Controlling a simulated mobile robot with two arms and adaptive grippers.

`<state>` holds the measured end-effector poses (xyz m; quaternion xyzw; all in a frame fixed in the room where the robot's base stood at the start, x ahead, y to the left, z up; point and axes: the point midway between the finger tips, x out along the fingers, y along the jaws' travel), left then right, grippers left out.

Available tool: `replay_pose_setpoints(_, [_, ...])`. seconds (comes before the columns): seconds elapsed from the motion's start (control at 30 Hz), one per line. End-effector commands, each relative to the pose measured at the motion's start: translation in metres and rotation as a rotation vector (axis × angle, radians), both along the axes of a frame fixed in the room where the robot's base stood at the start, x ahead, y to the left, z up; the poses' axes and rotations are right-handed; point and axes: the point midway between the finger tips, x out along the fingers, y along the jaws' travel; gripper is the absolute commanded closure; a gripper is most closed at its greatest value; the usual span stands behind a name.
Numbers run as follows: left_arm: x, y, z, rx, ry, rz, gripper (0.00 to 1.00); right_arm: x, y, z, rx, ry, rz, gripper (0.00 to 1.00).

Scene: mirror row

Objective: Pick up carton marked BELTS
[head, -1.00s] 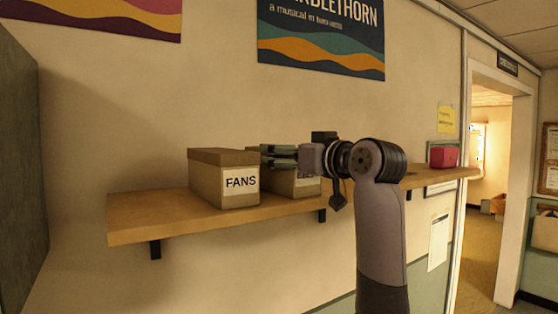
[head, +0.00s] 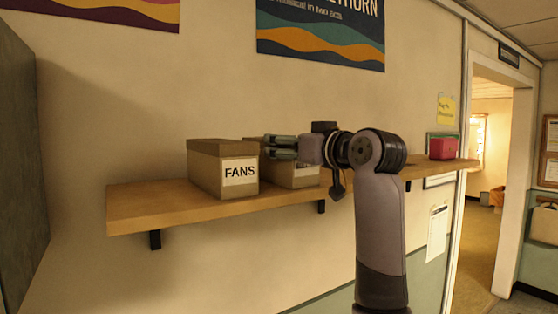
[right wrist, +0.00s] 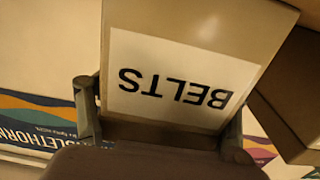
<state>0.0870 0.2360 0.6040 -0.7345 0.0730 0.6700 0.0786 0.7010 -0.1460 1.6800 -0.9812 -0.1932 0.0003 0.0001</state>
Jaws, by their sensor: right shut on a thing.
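The carton marked BELTS (right wrist: 180,82) fills the middle of the right wrist view, its white label upside down there. In the head view the BELTS carton (head: 305,178) stands on the wooden shelf (head: 150,207), mostly hidden behind my right gripper. My right gripper (head: 270,147) is shut on the carton near its top; in the right wrist view its fingers (right wrist: 160,125) lie on either side of it. I cannot see a gap between carton and shelf. My left gripper is not in view.
A carton marked FANS (head: 223,170) stands close to the left of the BELTS carton. A red box (head: 443,148) sits at the shelf's right end. A poster (head: 320,35) hangs on the wall above. The shelf's left end is bare. A doorway (head: 490,170) opens at the right.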

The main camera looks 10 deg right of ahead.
Motion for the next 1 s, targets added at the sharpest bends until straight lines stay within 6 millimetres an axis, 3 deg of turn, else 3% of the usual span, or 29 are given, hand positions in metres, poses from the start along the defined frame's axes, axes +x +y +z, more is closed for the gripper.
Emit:
replay_pose_setpoints(0.27, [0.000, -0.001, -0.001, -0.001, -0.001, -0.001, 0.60, 0.000, 0.000, 0.003, 0.000, -0.003, 0.000, 0.69])
replay_pose_setpoints(0.47, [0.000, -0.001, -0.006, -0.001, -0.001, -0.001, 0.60, -0.001, 0.000, 0.018, 0.000, -0.005, 0.000, 0.69])
replay_pose_setpoints(0.57, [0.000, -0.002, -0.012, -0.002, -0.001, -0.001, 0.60, -0.002, 0.000, 0.034, -0.001, -0.007, -0.001, 0.70])
replay_pose_setpoints(0.8, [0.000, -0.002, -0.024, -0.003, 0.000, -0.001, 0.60, -0.002, -0.001, 0.094, 0.001, -0.006, 0.000, 0.70])
replay_pose_setpoints(1.0, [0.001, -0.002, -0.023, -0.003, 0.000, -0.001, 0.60, -0.002, 0.000, 0.141, 0.001, -0.004, -0.001, 0.71])
